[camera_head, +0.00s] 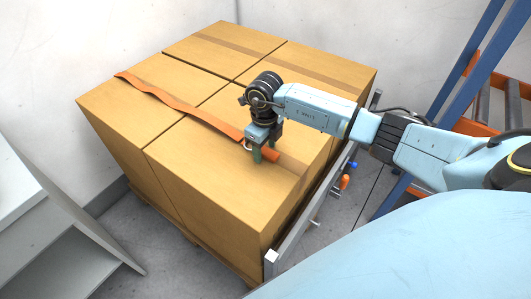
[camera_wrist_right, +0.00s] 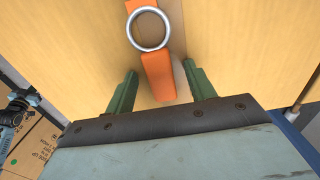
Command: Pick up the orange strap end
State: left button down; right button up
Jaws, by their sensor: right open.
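The orange strap (camera_head: 175,103) lies across the top of the cardboard boxes, and its end (camera_head: 268,156) shows just right of my right gripper (camera_head: 257,154). In the right wrist view the orange strap end (camera_wrist_right: 159,80) hangs below a metal ring (camera_wrist_right: 149,29). My right gripper (camera_wrist_right: 158,84) is open, with one green finger on each side of the strap end. Neither finger appears to touch it. The fingers point down at the box top; their exact height above it is hard to tell. My left gripper is not in view.
Several large cardboard boxes (camera_head: 225,105) stand packed together on a pallet (camera_head: 210,250). A grey metal rail (camera_head: 300,222) runs along their right side. A blue and orange rack (camera_head: 470,60) stands at the back right. A white shelf unit (camera_head: 60,245) is at the left.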

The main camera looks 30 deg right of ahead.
grip_shut()
